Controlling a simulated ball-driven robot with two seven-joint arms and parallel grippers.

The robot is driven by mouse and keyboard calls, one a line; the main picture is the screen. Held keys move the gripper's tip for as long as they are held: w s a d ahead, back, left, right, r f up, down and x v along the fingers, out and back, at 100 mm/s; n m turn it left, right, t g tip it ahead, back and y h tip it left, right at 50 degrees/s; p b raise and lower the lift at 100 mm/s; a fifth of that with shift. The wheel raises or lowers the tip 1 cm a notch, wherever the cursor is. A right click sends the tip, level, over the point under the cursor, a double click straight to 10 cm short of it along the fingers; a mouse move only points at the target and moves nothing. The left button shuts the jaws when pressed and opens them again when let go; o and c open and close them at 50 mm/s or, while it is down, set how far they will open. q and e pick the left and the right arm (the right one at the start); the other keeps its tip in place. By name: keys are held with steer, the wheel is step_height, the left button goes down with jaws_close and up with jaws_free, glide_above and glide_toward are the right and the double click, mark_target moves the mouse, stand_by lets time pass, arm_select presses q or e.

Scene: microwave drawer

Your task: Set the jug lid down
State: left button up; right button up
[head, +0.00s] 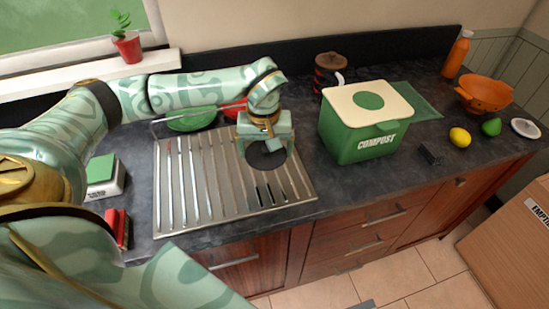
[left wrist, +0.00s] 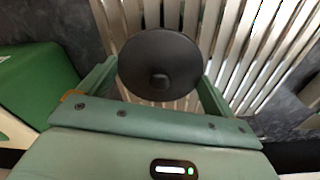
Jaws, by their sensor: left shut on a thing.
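The jug lid is a dark round disc with a small centre knob. In the head view the lid (head: 266,156) is under my left gripper (head: 266,138), over the right part of the metal draining board (head: 181,200). In the left wrist view the lid (left wrist: 160,50) sits between the two fingers of my left gripper (left wrist: 158,82), which is shut on it, knob facing the camera. The board's ribs (left wrist: 275,60) show behind it. I cannot tell whether the lid touches the board. My right gripper is not in view.
A green compost bin (head: 354,140) stands right of the board. A dark canister (head: 328,73) is behind it. A small black block (head: 430,153), lemon (head: 459,137), lime (head: 491,127) and orange colander (head: 485,95) are farther right. The board's left part is clear.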

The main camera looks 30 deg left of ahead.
mark_target(275, 152)
arm_select(q)
steer(key=w+f, duration=0.1)
steer(key=w+d+f, duration=0.1)
steer(key=f, duration=0.1)
steer(key=shift+d+f, duration=0.15)
steer(key=shift+d, duration=0.05)
steer(key=shift+w+f+b, duration=0.25)
steer(key=shift+f+b, duration=0.05)
steer(key=shift+w+d+f, duration=0.1)
steer(key=shift+w+f, duration=0.1)
steer(key=shift+f, duration=0.1)
step_height(275, 152, down, 3)
steer(key=shift+r+b, duration=0.15)
steer(key=shift+b, duration=0.15)
steer(key=shift+w+d+f, duration=0.1)
steer(key=shift+f, duration=0.15)
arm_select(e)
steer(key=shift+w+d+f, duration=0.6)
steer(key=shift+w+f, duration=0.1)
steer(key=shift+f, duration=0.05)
arm_select(q)
steer(key=shift+f, duration=0.1)
